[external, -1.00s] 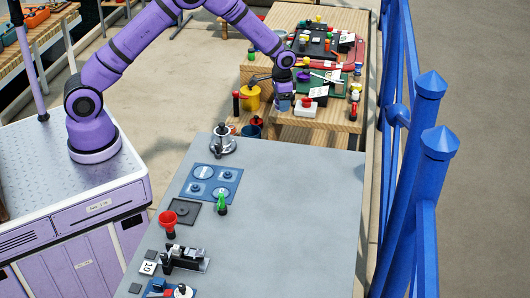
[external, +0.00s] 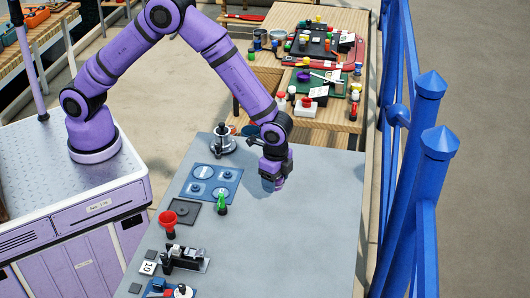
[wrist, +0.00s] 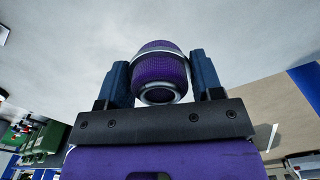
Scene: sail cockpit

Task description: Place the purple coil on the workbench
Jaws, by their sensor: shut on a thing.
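My gripper (external: 271,183) is above the grey workbench (external: 300,235), right of the blue plate, pointing down. In the wrist view my gripper (wrist: 160,80) is shut on the purple coil (wrist: 161,66), a ribbed purple spool with pale rims, held between two blue fingers. The fingers largely hide the coil in the external view. The height of the coil over the workbench, or whether it touches, I cannot tell.
A cluttered wooden table (external: 337,112) stands behind; a blue railing (external: 425,150) runs on the right.

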